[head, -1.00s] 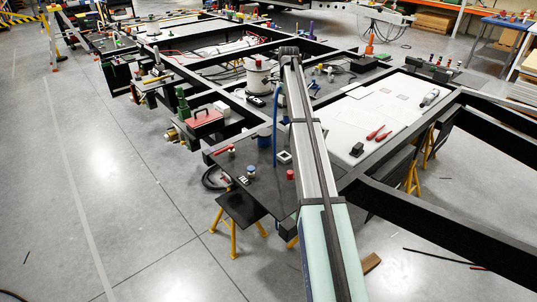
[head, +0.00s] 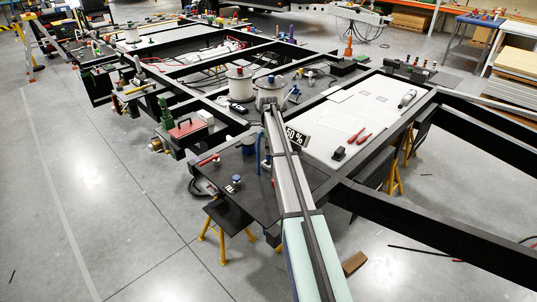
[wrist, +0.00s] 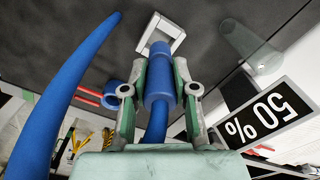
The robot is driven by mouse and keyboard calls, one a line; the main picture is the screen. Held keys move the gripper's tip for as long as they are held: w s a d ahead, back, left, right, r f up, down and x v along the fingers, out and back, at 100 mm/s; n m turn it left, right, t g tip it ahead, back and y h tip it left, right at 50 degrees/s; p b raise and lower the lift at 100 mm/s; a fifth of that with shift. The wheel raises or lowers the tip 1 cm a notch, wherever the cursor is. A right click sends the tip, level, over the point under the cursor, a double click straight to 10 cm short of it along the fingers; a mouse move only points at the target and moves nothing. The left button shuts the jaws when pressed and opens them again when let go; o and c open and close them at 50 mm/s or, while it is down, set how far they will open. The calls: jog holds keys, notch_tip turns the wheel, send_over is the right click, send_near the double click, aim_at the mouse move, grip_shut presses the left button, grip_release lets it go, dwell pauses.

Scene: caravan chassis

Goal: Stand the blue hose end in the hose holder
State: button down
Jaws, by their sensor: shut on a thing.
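In the wrist view my gripper (wrist: 160,92) is shut on the blue hose end (wrist: 159,80), a thick blue collar with a narrower tip. The tip points toward a pale square frame (wrist: 163,33), which looks like the hose holder, on the dark plate. The tip overlaps the frame's near edge in the picture; I cannot tell whether they touch. A blue hose length (wrist: 62,85) curves along the left. In the head view the hose (head: 258,152) shows beside my arm, which hides my gripper and the hose end.
A black "50 %" sign (head: 297,137) is right of my arm. Two white spools (head: 239,84) stand behind. A white panel (head: 345,110) with red pliers (head: 360,135) lies right.

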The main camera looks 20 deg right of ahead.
jog(key=shift+f+p, duration=0.55)
jog(key=shift+f, duration=1.4)
jog(key=shift+f, duration=0.15)
jog(key=c, duration=0.9)
grip_release()
notch_tip(320, 180, up, 11)
jog(key=b, duration=0.4)
jog(key=shift+f, duration=0.2)
jog(key=shift+r, duration=0.85)
